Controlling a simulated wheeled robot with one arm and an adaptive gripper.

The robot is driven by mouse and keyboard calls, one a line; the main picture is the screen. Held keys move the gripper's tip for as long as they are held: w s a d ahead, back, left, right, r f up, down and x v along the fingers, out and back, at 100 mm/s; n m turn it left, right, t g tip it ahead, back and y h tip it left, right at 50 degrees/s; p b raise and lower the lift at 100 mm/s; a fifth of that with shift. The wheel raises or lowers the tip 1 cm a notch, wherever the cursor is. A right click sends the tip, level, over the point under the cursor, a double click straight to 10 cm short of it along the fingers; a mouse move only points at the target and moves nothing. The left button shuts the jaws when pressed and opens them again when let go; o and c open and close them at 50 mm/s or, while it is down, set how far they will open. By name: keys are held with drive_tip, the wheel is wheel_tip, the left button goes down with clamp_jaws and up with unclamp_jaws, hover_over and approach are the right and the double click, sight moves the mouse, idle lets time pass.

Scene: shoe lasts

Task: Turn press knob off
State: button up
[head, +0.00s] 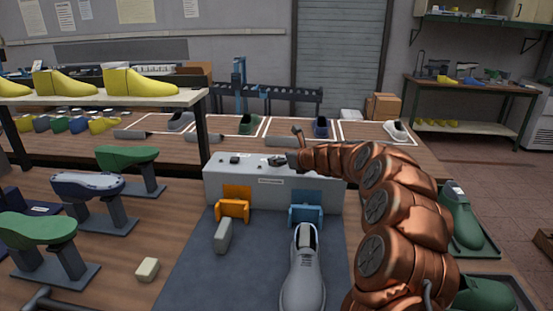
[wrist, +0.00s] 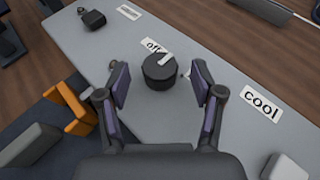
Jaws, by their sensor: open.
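The press knob (wrist: 159,74) is a round black dial with a white pointer mark, on top of the grey press box (head: 330,196). In the wrist view, the pointer slants to the upper right, just right of the "off" label (wrist: 149,45). A "cool" label (wrist: 262,102) lies further right. My gripper (wrist: 159,84) is open, with one finger on each side of the knob and visible gaps between. In the head view my gripper (head: 282,160) is over the top of the box; it and my arm hide most of the knob there.
Another black control (wrist: 94,19) sits on the box at upper left in the wrist view. An orange bracket (head: 236,203) and a blue bracket (head: 306,209) are on the box's front. A grey shoe (head: 303,275) stands before the blue one. Green lasts (head: 127,156) stand at left.

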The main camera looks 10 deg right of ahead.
drive_tip(key=shift+x, duration=1.5)
drive_tip(key=shift+p, duration=0.3)
drive_tip(key=c, duration=1.2)
